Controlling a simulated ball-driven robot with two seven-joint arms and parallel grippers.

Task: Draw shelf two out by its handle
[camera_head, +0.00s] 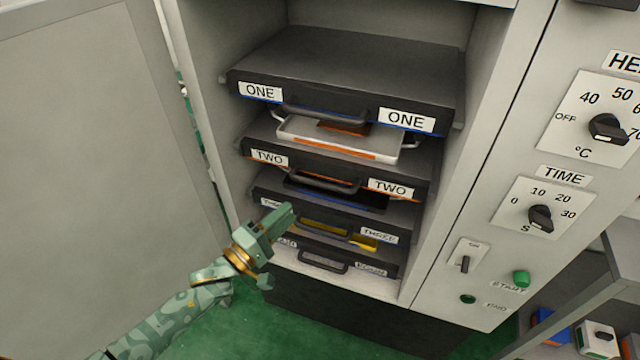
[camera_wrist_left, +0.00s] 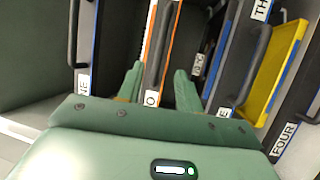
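Shelf two (camera_head: 340,158) is a dark shelf with an orange edge line and TWO labels, second from the top in the cabinet. Its dark bar handle (camera_head: 325,183) is at the middle of its front. My left gripper (camera_head: 280,222) is in front of the shelves at lower left, overlapping shelf three's left end in the head view. In the left wrist view its two green fingers (camera_wrist_left: 157,72) are apart, one on each side of the orange-edged shelf two (camera_wrist_left: 152,60). I cannot tell whether they touch the handle. My right gripper is out of view.
Shelf one (camera_head: 345,92) is above, with a white tray (camera_head: 340,142) below it. Shelf three (camera_head: 290,207) and shelf four (camera_head: 345,258) are beneath. The open cabinet door (camera_head: 100,130) stands at left. A control panel (camera_head: 550,190) with knobs is at right.

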